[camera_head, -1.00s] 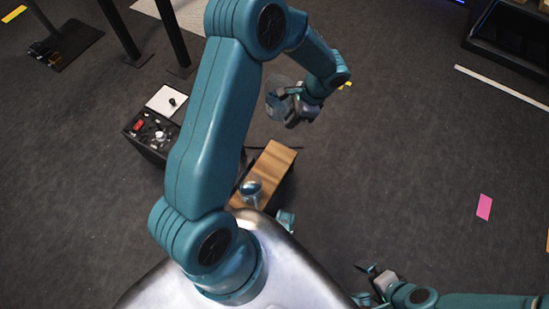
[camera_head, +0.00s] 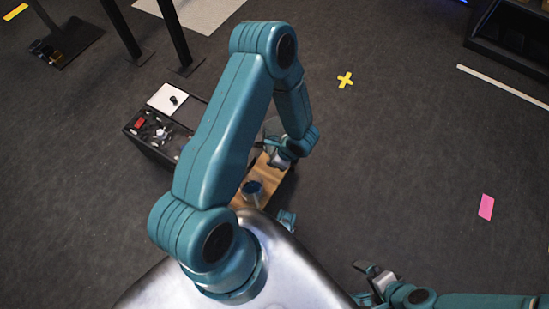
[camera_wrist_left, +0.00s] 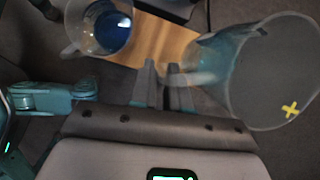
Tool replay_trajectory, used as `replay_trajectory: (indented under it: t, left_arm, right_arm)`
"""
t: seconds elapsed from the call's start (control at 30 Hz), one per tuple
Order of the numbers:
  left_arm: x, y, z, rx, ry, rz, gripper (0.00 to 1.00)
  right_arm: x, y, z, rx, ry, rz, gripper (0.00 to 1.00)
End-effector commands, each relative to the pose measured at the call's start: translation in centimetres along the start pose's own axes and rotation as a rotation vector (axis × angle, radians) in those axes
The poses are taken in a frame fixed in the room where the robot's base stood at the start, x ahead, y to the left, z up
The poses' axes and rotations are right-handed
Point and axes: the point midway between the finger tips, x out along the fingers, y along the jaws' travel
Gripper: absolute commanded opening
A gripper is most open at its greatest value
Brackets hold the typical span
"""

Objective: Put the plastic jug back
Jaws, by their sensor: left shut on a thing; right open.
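The clear plastic jug (camera_wrist_left: 268,75) fills the right of the left wrist view, translucent, with its handle towards my left gripper. My left gripper (camera_wrist_left: 168,92) is shut on the jug, at its handle. In the head view this gripper (camera_head: 278,158) is over the far end of the wooden top (camera_head: 266,180), and the jug is mostly hidden by my arm. I cannot tell whether the jug touches the wood. My right gripper (camera_head: 374,276) is open and empty at the lower right.
A clear cup with blue contents (camera_head: 252,189) stands on the near part of the wooden top; it also shows in the left wrist view (camera_wrist_left: 107,27). A black box of small items (camera_head: 150,135) is to the left.

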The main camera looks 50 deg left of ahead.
Motion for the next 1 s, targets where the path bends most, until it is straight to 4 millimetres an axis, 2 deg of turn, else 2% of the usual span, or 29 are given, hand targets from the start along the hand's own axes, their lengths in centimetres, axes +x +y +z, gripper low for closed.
replay_trajectory:
  t: [0.03,0.13,0.23,0.47,0.63,1.0]
  left_arm:
    - [1.8,0.1,-0.8,0.0,-0.001,0.002,0.0]
    - [3.9,0.1,-1.6,-0.001,-0.001,0.001,0.0]
    - [5.2,0.1,-2.2,-0.002,-0.001,0.0,0.0]
    - [6.7,0.2,-2.8,-0.002,-0.001,-0.001,0.0]
    - [9.3,0.3,-3.9,-0.002,-0.001,0.0,0.0]
    - [9.8,0.3,-4.2,-0.002,-0.001,-0.002,0.0]
  right_arm:
    - [0.9,0.3,0.0,0.0,0.0,0.0,1.0]
    - [1.5,0.6,-0.1,0.003,0.003,0.0,1.0]
    - [1.8,0.8,-0.3,0.006,0.006,0.001,1.0]
    - [2.2,1.0,-0.4,0.01,0.01,0.001,1.0]
    - [3.0,1.5,-0.7,0.016,0.016,0.002,1.0]
    - [3.2,1.6,-0.8,0.018,0.019,0.002,1.0]
